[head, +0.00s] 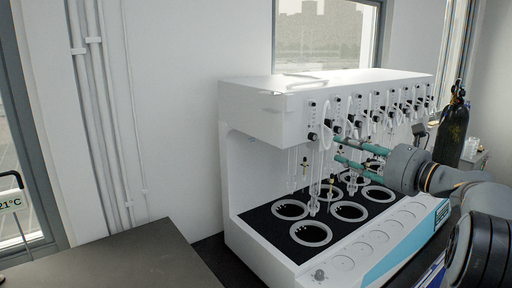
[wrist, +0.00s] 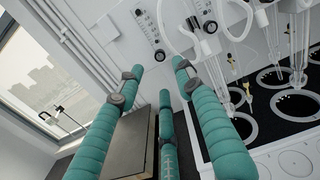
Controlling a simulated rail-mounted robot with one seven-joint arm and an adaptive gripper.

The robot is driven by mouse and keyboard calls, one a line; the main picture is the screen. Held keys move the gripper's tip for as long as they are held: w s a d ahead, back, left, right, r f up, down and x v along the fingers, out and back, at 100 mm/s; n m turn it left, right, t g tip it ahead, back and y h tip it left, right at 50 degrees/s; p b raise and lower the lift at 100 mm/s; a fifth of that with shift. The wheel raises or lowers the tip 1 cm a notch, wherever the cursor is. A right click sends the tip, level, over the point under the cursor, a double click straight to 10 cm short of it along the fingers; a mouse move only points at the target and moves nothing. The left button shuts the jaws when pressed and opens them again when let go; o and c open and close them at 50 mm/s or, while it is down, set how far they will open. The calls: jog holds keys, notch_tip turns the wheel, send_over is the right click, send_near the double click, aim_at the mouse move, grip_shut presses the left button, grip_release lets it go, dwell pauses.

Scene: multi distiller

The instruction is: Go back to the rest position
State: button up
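My gripper (head: 338,149) has teal padded fingers and reaches in from the right, in front of the glassware of the white multi distiller (head: 250,165). In the wrist view my gripper (wrist: 158,76) shows three fingers, with their tips apart and nothing held between them. Part of the distiller's control panel, with black knobs and tubes, lies beyond the tips there. I cannot tell from these views whether any finger touches the glassware.
The distiller has several ringed openings (head: 311,234) and hanging glass tubes. A grey tabletop (head: 150,262) is at the front left. A dark gas cylinder (head: 452,130) stands at the right behind my arm. Pipes run down the left wall. Free air lies left of the distiller.

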aim_at(315, 137)
jog(key=x, duration=0.9)
jog(key=shift+w+a+f, duration=0.1)
jog(key=shift+w+f, duration=0.05)
jog(key=shift+f, duration=0.05)
jog(key=shift+w+f+n+b, duration=0.1)
jog(key=shift+f+n+b, duration=0.1)
jog(key=shift+n+b, duration=0.9)
jog(key=n, duration=0.3)
jog(key=n+b, duration=0.1)
jog(key=n, duration=0.1)
jog(key=shift+s+r, duration=0.2)
jog(key=shift+r, duration=0.1)
jog(key=n, duration=0.4)
jog(key=shift+w+n, duration=0.1)
jog(key=shift+n, duration=0.2)
jog(key=shift+r+n, duration=0.15)
jog(key=shift+n, duration=1.05)
jog(key=n+p, duration=0.1)
jog(key=n, duration=0.2)
jog(key=shift+n, duration=0.3)
jog(key=shift+r+n+p, duration=0.1)
jog(key=shift+n+p, duration=0.55)
jog(key=shift+n, duration=0.35)
jog(key=shift+n+p, duration=0.65)
jog(key=shift+n, duration=0.55)
